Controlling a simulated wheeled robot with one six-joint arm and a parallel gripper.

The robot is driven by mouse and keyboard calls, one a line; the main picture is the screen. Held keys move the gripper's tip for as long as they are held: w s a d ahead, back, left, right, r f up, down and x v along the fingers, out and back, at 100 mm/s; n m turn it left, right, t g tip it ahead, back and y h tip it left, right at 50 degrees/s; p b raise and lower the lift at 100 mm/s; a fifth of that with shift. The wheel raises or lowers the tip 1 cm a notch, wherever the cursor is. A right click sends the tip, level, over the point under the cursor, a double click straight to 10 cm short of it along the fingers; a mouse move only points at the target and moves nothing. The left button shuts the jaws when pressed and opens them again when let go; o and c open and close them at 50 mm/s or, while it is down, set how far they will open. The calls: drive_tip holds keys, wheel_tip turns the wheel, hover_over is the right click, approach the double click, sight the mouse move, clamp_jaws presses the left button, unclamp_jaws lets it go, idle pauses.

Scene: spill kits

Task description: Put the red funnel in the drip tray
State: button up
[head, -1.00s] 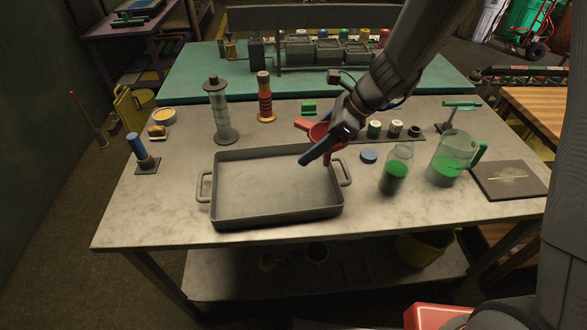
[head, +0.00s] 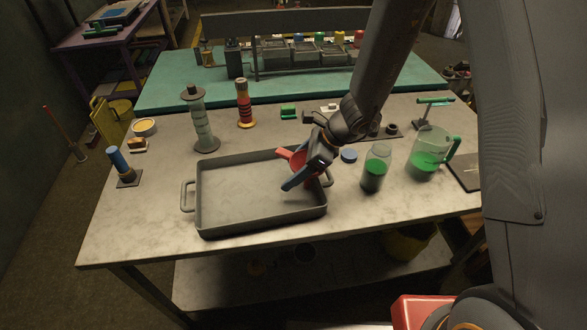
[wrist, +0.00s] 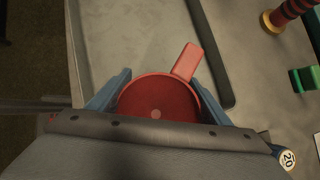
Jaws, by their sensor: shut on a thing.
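The red funnel (head: 298,160) is between the blue fingers of my gripper (head: 305,172). In the wrist view the funnel (wrist: 158,100) shows its round bowl and a tab pointing up and right, with a blue finger on each side. My gripper (wrist: 155,95) is shut on it. The grey drip tray (head: 240,195) lies on the table, with a handle at each end. The funnel is over the tray's right end, seemingly above the rim. The funnel's underside is hidden.
A jar of green liquid (head: 374,170) and a green-filled jug (head: 428,158) stand right of the tray. The tray's inside is clear.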

drive_tip(key=shift+f, duration=0.1)
drive_tip(key=o, duration=1)
drive_tip(key=shift+o, duration=0.2)
drive_tip(key=shift+r, duration=0.2)
drive_tip(key=b+v, duration=0.2)
drive_tip(key=v, duration=1)
drive_tip(key=s+d+r+n+h, duration=0.1)
drive_tip(key=s+d+n+h, duration=0.2)
drive_tip(key=s+d+n, duration=0.3)
drive_tip(key=s+d+r+n+t+h, duration=0.1)
drive_tip(key=s+d+n+h, duration=0.3)
drive_tip(key=d+n, duration=0.6)
drive_tip(key=s+n, duration=0.1)
drive_tip(key=n, duration=0.2)
drive_tip(key=shift+s+d, duration=0.25)
drive_tip(key=shift+s, duration=0.15)
